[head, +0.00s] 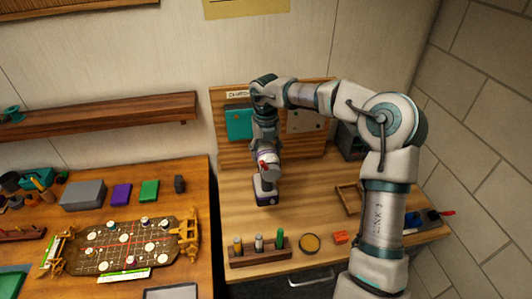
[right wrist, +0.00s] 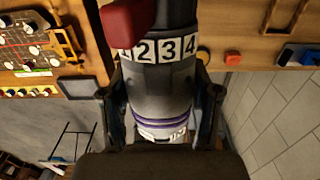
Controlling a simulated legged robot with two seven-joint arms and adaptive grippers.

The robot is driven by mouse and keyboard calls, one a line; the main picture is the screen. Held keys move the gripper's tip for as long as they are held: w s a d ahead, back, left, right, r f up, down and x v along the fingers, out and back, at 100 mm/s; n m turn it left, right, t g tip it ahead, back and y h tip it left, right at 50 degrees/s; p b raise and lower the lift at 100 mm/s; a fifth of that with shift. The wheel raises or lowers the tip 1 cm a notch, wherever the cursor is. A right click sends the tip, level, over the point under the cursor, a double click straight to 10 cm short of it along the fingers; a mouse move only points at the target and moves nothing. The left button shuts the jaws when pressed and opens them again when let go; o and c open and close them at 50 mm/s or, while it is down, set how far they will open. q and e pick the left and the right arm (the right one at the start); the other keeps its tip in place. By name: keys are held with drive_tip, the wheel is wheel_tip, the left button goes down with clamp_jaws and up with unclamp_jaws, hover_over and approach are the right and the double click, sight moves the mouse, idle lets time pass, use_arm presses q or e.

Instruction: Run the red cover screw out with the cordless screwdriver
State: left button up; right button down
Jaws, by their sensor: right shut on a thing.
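My right gripper (head: 264,140) is shut on the cordless screwdriver (head: 267,185), above the right-hand bench near the pegboard. The screwdriver has a grey body with purple parts and a red piece. I cannot pick out the red cover screw. My left gripper is not in view.
A wooden rack (head: 240,257) with several upright bits, a yellow round tin (head: 310,243) and an orange block (head: 340,237) stand along the right bench's front. Grey (head: 84,195), purple (head: 121,194) and green (head: 149,190) boxes sit behind the chassis. A wall shelf (head: 110,115) hangs above.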

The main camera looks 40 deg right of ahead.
drive_tip(key=shift+w+d+f+p, duration=0.1)
drive_tip(key=shift+w+d+p, duration=0.25)
drive_tip(key=shift+w+d, duration=0.3)
drive_tip(key=shift+w+d+p, duration=0.35)
drive_tip(key=shift+w+d, duration=0.1)
drive_tip(key=shift+w, duration=0.35)
